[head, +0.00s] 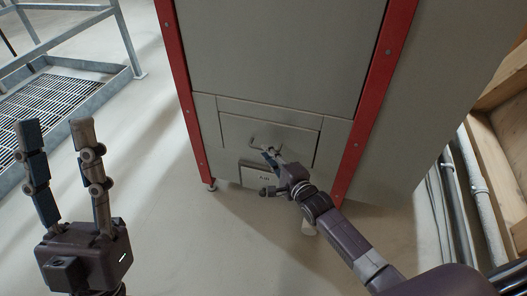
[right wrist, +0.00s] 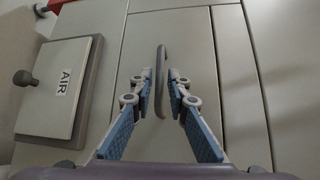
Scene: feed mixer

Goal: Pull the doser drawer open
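The doser drawer (head: 285,127) is a grey panel low in the front of the grey machine and looks closed. Its bar handle (head: 256,141) stands out from the panel, partly hidden by my right gripper (head: 270,155) in the head view. In the right wrist view the handle (right wrist: 161,62) lies between the two fingertips of my right gripper (right wrist: 160,78), with a narrow gap visible on each side. That gripper is partly closed but not shut on the bar. My left gripper (head: 56,130) is open and empty at the far left, away from the machine.
A box labelled AIR (right wrist: 60,85) with a knob sits below the drawer, close to my right gripper. Red posts (head: 372,95) frame the machine. A metal grating platform (head: 45,105) is at the left; pipes (head: 485,190) and a wooden crate (head: 490,150) are at the right.

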